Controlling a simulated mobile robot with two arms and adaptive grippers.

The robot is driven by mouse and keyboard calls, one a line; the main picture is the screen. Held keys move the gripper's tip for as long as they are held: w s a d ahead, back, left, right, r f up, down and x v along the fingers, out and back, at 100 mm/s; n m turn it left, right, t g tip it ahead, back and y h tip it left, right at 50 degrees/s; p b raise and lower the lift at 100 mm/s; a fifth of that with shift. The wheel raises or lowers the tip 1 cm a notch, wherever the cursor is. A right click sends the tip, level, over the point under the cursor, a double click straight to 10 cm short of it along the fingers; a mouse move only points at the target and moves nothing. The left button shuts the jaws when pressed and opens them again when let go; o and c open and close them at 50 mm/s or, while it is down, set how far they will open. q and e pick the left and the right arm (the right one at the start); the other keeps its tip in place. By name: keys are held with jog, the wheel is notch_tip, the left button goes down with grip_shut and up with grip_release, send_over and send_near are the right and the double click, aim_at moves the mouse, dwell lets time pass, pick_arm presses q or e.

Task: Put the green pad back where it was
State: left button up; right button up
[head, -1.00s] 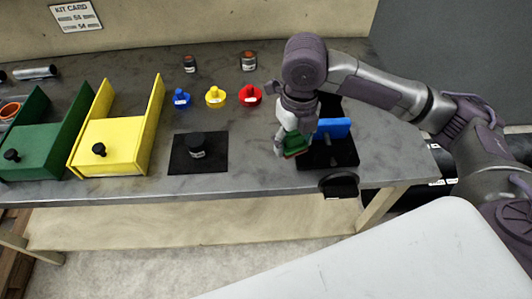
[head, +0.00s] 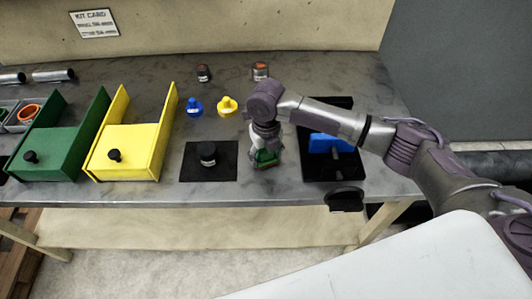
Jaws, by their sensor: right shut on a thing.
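The green pad (head: 265,158) is held low in the jaws of my right gripper (head: 264,151). It is over the grey bench, between the black square mat and the positioner; whether it touches the bench I cannot tell. The fingers hide part of it. The tilting positioner (head: 345,170) has a black base with a blue part (head: 323,143) on it, to the right of my gripper. My forearm covers part of the positioner's back. My left gripper is not in view.
A black mat (head: 192,175) with a black knobbed piece (head: 208,155) lies left of my gripper. Yellow (head: 125,150) and green (head: 50,150) bins stand further left. Blue (head: 194,108) and yellow (head: 227,106) knobbed pieces stand behind. A black round part (head: 345,199) juts past the bench's front edge.

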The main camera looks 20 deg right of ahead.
jog(key=shift+f, duration=0.2)
jog(key=o, duration=1.1)
jog(key=shift+r, duration=0.15)
notch_tip(320, 180, up, 12)
jog(key=shift+r+b, duration=0.1)
jog(key=shift+b, duration=1.1)
